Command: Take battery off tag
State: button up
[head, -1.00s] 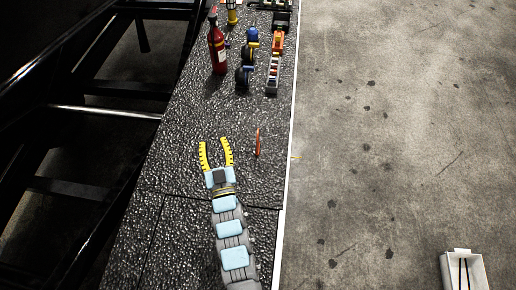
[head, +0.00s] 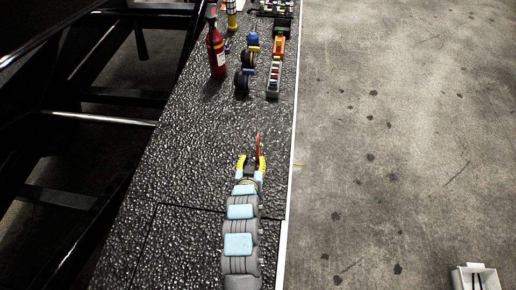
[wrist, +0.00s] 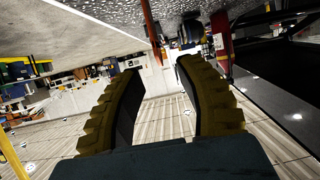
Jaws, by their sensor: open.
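My gripper (head: 252,160) is open low over the dark, rough-textured belt surface, its two yellow fingers apart. A thin orange-red upright piece (head: 258,139), perhaps the tag, stands just beyond the fingertips, nearer the right finger. In the wrist view the fingers of my gripper (wrist: 158,72) are empty between them.
A red bottle (head: 216,52), a blue-and-black wheeled item (head: 243,80) and an orange-and-grey item (head: 275,70) stand farther along the belt. A white edge (head: 289,190) bounds the belt's right side. A white bin (head: 475,270) stands on the floor at right.

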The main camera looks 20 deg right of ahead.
jog(key=x, duration=0.9)
jog(key=shift+w+d+f, duration=0.1)
jog(key=shift+w+d, duration=0.1)
jog(key=shift+w, duration=0.1)
jog(key=shift+w+d+f, duration=0.25)
jog(key=shift+w+d, duration=0.25)
jog(key=shift+w+d+f, duration=0.25)
jog(key=shift+w+d, duration=0.25)
jog(key=shift+w, duration=0.05)
jog(key=shift+w+d+f, duration=0.25)
jog(key=shift+w+f, duration=0.1)
jog(key=shift+w, duration=0.2)
jog(key=shift+w+d+f, duration=0.1)
jog(key=shift+w+d, duration=0.15)
jog(key=shift+w, duration=0.2)
grip_shut()
